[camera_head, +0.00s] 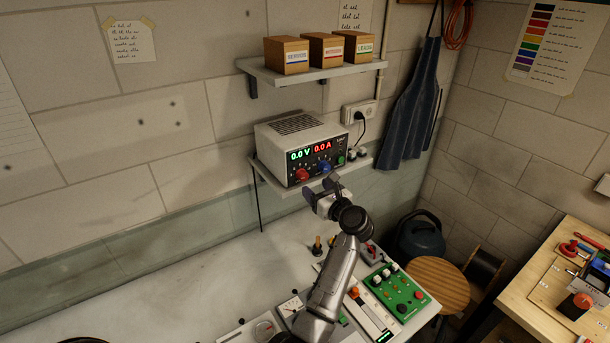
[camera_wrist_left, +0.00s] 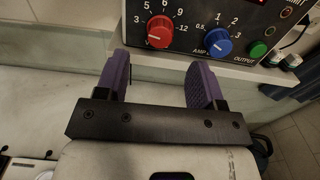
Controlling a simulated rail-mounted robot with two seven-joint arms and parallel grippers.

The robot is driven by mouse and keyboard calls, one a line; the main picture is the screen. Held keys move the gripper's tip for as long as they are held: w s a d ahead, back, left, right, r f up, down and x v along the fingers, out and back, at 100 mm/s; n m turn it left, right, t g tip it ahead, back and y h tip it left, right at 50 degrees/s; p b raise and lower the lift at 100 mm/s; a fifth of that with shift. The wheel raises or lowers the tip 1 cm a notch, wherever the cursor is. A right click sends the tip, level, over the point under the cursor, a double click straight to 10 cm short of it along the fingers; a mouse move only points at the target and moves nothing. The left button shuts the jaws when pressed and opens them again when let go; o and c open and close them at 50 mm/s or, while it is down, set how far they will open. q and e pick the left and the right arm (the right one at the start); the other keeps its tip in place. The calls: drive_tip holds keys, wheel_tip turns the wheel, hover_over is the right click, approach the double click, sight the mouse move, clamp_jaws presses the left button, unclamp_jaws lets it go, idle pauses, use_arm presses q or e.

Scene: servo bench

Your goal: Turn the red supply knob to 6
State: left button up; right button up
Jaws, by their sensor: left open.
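The red supply knob (camera_head: 302,174) is on the front of a grey power supply (camera_head: 296,140) on a wall shelf. In the left wrist view the red knob (camera_wrist_left: 159,29) has a numbered scale around it; I cannot read its pointer setting with certainty. The display reads 0.0 V and 0.0 A. A blue knob (camera_wrist_left: 217,42) sits to its right. My left gripper (camera_head: 322,192) is open and empty, in front of and below the panel. In the left wrist view its purple-padded fingers (camera_wrist_left: 158,66) point at the panel below the red knob, apart from it. My right gripper is not in view.
A green button (camera_wrist_left: 258,49) sits right of the blue knob. A shelf with several wooden boxes (camera_head: 333,50) hangs above the supply. A blue apron (camera_head: 409,105) hangs to the right. The bench (camera_head: 190,285) below is clear at left, with instruments and a green board (camera_head: 398,291) at right.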

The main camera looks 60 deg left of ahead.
sight(305, 178)
use_arm(q)
drive_tip(key=shift+a+p, duration=0.7)
drive_tip(key=shift+a, duration=2.65)
drive_tip(key=c, duration=0.9)
